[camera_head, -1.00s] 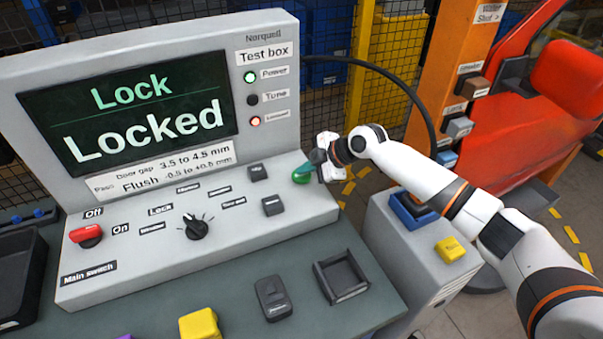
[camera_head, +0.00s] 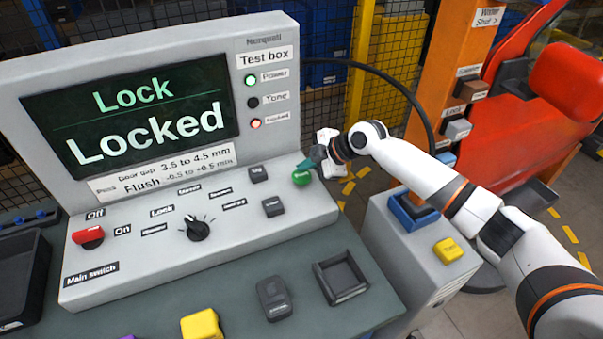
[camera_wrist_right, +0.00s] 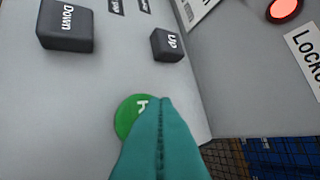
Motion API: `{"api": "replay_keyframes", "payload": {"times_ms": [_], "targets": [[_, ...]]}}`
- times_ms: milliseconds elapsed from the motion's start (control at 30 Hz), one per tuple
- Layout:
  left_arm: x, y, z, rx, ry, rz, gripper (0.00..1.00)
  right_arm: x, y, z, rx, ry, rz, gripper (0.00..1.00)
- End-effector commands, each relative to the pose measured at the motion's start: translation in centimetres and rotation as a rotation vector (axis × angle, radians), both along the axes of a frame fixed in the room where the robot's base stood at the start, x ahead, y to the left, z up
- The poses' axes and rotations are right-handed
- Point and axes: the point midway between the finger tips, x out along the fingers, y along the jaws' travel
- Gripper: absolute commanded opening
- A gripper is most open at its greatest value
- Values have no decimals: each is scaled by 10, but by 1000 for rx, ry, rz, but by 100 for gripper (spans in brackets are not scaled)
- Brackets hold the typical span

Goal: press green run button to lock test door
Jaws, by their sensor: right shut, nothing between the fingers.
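The green run button (camera_head: 301,178) is at the right end of the test box's sloped panel; it also shows in the right wrist view (camera_wrist_right: 126,116), partly hidden by my fingers. My right gripper (camera_head: 306,165) is shut and empty, its teal fingertips (camera_wrist_right: 160,110) over the button's edge. I cannot tell whether they touch it. The test box (camera_head: 255,230) screen (camera_head: 130,115) reads "Lock" and "Locked". The lower indicator lamp (camera_head: 256,124) glows red and the power lamp (camera_head: 250,78) glows green. The orange-red door (camera_head: 500,150) stands at the right. My left gripper is not in view.
A selector knob (camera_head: 197,228), a red main switch (camera_head: 88,237) and dark Up (camera_head: 258,174) and Down (camera_head: 273,207) buttons share the panel. A black cable (camera_head: 400,85) arcs behind my arm. A black tray (camera_head: 340,278) sits in front.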

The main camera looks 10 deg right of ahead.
Motion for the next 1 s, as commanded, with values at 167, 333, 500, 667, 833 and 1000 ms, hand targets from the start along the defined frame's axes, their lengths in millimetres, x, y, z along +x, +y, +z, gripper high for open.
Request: {"api": "replay_keyframes", "payload": {"times_ms": [167, 333, 500, 667, 833, 1000], "targets": [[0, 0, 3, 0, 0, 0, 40, 0, 0, 4, 1, -1, 1, 0], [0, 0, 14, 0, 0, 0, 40, 0, 0, 20, 1, -1, 1, 0], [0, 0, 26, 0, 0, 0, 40, 0, 0, 38, 1, -2, 0, 0], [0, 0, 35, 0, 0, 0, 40, 0, 0, 51, 1, -1, 1, 0], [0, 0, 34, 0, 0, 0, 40, 0, 0, 50, 0, -1, 1, 0], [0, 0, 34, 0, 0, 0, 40, 0, 0, 51, 0, -1, 1, 0]]}}
